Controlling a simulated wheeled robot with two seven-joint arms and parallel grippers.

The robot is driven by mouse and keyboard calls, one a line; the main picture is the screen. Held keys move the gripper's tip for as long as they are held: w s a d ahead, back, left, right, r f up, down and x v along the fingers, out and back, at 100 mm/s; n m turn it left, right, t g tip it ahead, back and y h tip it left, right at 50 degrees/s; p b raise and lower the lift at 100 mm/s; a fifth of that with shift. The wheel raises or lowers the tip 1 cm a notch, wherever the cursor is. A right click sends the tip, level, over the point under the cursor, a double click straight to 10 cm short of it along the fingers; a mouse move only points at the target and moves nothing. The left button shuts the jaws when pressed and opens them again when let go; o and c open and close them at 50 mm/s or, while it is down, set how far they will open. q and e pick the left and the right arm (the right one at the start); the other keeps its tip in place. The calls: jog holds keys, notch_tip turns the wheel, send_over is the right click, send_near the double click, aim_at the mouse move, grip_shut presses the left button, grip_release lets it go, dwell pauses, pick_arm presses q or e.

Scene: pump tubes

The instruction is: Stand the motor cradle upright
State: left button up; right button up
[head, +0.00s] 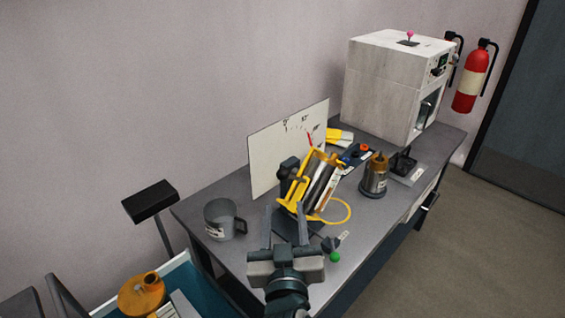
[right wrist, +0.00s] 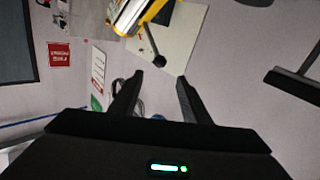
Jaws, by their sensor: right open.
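The motor cradle (head: 290,201) is a yellow frame around a silver cylinder, and it leans at a tilt on the table. What it rests on is partly hidden. Part of it also shows at the top of the right wrist view (right wrist: 141,14). My right gripper (head: 285,208) is open with nothing between its fingers, on the near side of the cradle. In the right wrist view the fingers (right wrist: 158,80) stand apart, with the cradle beyond them. I cannot tell whether a finger touches the cradle. My left gripper is not in view.
A grey mug (head: 220,222) stands left of my right gripper. A steel canister (head: 374,178) stands right of the cradle, and a white panel (head: 270,155) stands behind it. A green ball (head: 334,257) lies near the front edge. A large white machine (head: 385,85) fills the far end.

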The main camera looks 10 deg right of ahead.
aim_at(283, 178)
jog(key=w+p, duration=0.1)
jog(key=w, duration=0.2)
jog(key=w+d+p, duration=0.1)
jog(key=w, duration=0.4)
jog(key=shift+w+d+p, duration=0.35)
jog(key=shift+p, duration=0.05)
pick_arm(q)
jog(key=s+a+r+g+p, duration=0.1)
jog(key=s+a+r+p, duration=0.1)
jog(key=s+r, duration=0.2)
pick_arm(e)
jog(key=w+d, duration=0.1)
jog(key=w, duration=0.7)
jog(key=shift+w+d+f, duration=0.15)
jog(key=shift+w+d, duration=0.2)
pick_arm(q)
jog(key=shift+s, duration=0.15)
pick_arm(e)
jog(key=shift+c, duration=0.3)
grip_shut()
